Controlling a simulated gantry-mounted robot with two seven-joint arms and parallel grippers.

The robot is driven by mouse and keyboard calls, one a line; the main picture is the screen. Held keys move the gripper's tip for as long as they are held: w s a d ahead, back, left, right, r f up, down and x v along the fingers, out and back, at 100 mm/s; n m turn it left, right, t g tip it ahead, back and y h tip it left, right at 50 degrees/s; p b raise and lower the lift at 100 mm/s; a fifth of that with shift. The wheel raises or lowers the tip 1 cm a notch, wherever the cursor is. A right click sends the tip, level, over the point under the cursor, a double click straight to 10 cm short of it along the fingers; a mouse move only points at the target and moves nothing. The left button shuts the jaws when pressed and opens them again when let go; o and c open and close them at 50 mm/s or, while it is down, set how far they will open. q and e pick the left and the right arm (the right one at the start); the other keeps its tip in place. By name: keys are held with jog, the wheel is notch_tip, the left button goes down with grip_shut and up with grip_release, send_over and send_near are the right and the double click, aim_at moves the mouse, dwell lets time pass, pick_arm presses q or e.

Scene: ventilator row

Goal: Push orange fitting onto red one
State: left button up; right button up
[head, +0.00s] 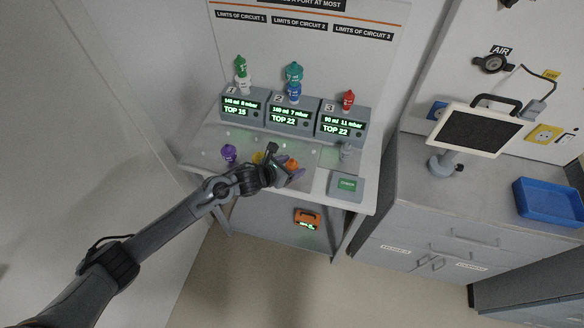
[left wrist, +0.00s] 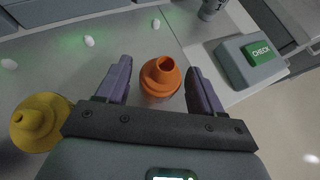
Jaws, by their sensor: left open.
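The orange fitting (head: 291,163) stands on the table of the ventilator row. In the left wrist view the orange fitting (left wrist: 161,76) is upright, with its open spout facing up, between my left gripper's fingers. My left gripper (head: 284,171) is open, with a purple-grey finger on each side of the fitting (left wrist: 158,84); gaps show at both sides. The red fitting (head: 348,100) sits upright on top of the unit marked 3 (head: 341,124) at the back right. My right gripper is not in view.
A yellow fitting (head: 257,158) stands close left of my gripper, and a purple one (head: 229,153) farther left. A grey fitting (head: 346,151) and the CHECK box (head: 347,185) are to the right. Units 1 (head: 242,107) and 2 (head: 292,117) carry stacked fittings.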

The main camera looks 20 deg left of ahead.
pick_arm(q)
jog(key=shift+w, duration=0.15)
dwell(0.6)
jog(key=shift+c, duration=0.2)
grip_shut()
jog(key=shift+r, duration=0.1)
jog(key=shift+r+p, duration=0.45)
jog(key=shift+r, duration=0.9)
